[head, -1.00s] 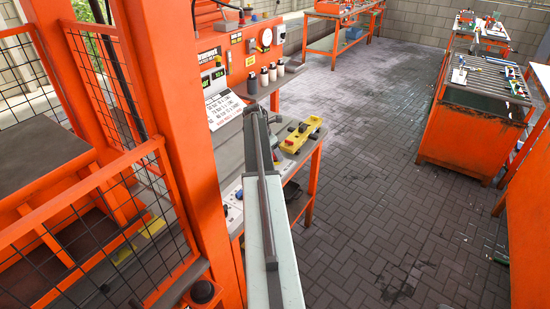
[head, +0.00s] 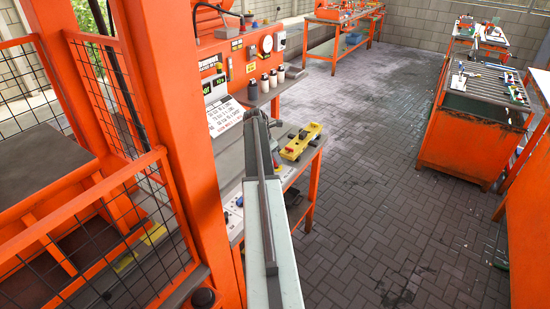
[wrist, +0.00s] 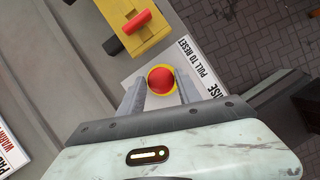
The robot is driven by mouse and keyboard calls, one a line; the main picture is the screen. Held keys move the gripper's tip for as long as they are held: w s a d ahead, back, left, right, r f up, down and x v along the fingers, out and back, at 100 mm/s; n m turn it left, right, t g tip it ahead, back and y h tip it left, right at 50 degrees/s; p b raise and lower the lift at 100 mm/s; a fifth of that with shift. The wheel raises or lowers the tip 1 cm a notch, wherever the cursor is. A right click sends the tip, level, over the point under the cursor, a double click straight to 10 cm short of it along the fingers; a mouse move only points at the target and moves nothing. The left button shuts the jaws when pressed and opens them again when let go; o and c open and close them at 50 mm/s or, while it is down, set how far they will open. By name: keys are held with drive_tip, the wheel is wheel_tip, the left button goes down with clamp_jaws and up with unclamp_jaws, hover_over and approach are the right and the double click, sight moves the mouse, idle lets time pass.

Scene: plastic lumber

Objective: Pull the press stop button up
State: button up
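The press stop button shows in the wrist view as a round red cap (wrist: 161,79) in a yellow ring, on a white label that reads "PULL TO RESET". My gripper (wrist: 161,86) is open, with one grey finger on the left of the button and one on the right. The button sits in the gap near the fingertips. I cannot tell whether the fingers touch it. In the head view my arm reaches over the bench edge, and I make out neither the button nor the fingertips there.
A yellow control box (head: 301,141) lies on the bench just beyond the button; its red lever (wrist: 137,21) shows in the wrist view. An orange post (head: 178,120) and mesh guard (head: 95,235) stand left of my arm. Open paved floor (head: 385,160) lies to the right.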

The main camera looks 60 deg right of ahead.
drive_tip(key=shift+o, duration=1.2)
drive_tip(key=p+v, duration=0.7)
drive_tip(key=v, duration=0.1)
drive_tip(key=shift+f, duration=0.1)
